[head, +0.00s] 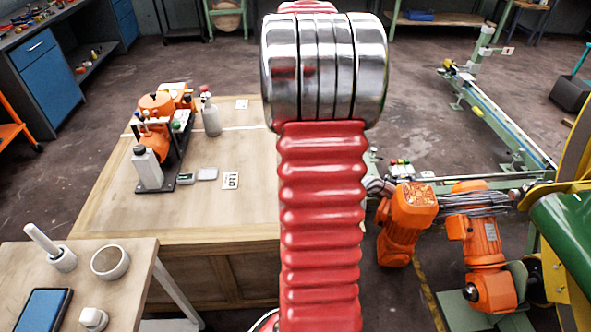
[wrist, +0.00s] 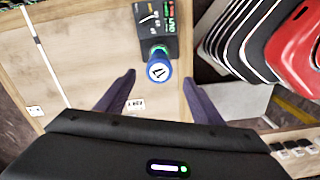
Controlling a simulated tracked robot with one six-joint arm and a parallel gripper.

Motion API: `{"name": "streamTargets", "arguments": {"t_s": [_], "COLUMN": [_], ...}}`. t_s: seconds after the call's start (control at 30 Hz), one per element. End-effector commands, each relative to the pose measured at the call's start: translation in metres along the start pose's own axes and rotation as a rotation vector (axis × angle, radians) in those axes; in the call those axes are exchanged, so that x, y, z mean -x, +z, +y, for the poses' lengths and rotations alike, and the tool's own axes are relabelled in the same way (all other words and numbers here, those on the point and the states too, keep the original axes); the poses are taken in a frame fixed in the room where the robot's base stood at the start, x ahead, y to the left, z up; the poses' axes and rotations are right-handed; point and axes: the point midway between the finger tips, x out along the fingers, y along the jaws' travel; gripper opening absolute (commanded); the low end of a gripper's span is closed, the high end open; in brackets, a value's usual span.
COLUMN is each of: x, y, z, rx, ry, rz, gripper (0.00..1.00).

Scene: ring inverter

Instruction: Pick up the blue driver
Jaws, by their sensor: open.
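The blue driver (wrist: 159,71) shows in the wrist view as a round blue end with a pale face and a dark mark. It stands at the edge of a small dark panel (wrist: 152,18) on the wooden bench. My gripper (wrist: 159,78) is open, with one dark finger to the left of the driver and one to the right. The driver appears between the fingertips, with gaps on both sides; I cannot tell how far below them it is. In the head view my red arm covers the middle, and I see neither the driver nor my gripper.
The wooden bench (head: 110,214) carries an orange machine (head: 155,105), a white bottle (head: 147,168) and a grey bottle (head: 210,117). A side table (head: 125,258) holds a phone (head: 46,311) and a cup (head: 110,262). Red and dark curved parts (wrist: 292,45) crowd the wrist view's right.

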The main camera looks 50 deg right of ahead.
Motion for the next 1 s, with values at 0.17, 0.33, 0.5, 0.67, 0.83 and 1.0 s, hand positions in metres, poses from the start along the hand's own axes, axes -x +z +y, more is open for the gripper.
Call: {"name": "streamTargets", "arguments": {"t_s": [0.17,0.33,0.5,0.67,0.83,1.0], "x": [-0.012,-0.012,-0.014,-0.028,-0.052,-0.064], "y": [0.0,0.0,0.0,0.001,0.002,0.002], "z": [0.0,0.0,0.0,0.0,0.001,0.002], "rx": [0.0,0.0,-0.001,-0.001,-0.001,-0.001], "ry": [0.0,0.0,-0.001,-0.002,-0.003,0.0], "rz": [0.0,0.0,0.0,0.0,-0.001,0.0], "gripper": [0.61,0.61,0.61,0.61,0.61,0.61]}}
